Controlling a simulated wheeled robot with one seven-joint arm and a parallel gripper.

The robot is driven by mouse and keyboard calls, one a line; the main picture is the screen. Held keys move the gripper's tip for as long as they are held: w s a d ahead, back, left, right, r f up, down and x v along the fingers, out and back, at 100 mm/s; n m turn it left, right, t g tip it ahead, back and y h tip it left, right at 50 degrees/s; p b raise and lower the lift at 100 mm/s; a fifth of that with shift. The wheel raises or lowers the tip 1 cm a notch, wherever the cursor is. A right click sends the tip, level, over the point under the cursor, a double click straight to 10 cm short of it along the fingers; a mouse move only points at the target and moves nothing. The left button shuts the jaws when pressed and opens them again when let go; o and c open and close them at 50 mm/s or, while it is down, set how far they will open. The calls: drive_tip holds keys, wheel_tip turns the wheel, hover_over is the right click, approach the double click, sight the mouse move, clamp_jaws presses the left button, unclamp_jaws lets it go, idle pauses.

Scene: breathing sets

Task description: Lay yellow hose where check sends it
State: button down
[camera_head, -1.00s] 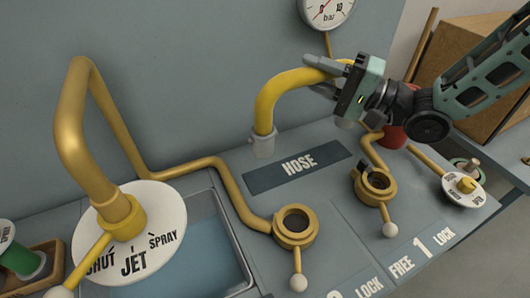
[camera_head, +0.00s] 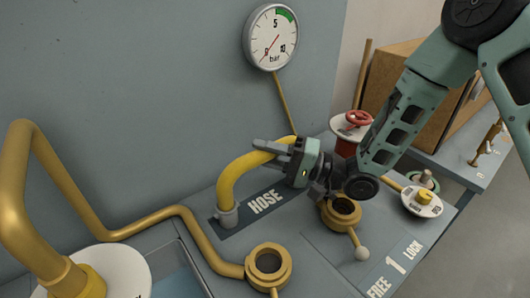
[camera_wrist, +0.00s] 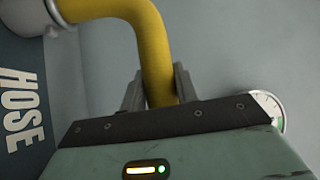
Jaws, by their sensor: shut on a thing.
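The yellow hose (camera_head: 232,178) is a short bent length with a grey coupling (camera_head: 228,217) at its lower end. The coupling is at the left end of the dark HOSE plate (camera_head: 266,201); I cannot tell if it touches. My gripper (camera_head: 278,150) is shut on the hose's other end. In the wrist view the hose (camera_wrist: 150,45) passes between both fingers (camera_wrist: 157,90). Brass socket 1 (camera_head: 342,212) stands below my wrist, its ball lever toward FREE 1 LOCK. Another brass socket (camera_head: 269,262) stands at lower middle. The hose is apart from both sockets.
A round bar gauge (camera_head: 270,37) on the wall has its needle near the low end. A brass pipe (camera_head: 150,222) runs to the lower socket.

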drive_tip(key=shift+f, duration=0.15)
drive_tip(key=c, duration=1.1)
unclamp_jaws()
drive_tip(key=shift+o, duration=0.2)
drive_tip(key=b+v, duration=0.2)
drive_tip(key=v, duration=1)
drive_tip(key=shift+r, duration=0.25)
drive_tip(key=shift+d, duration=0.15)
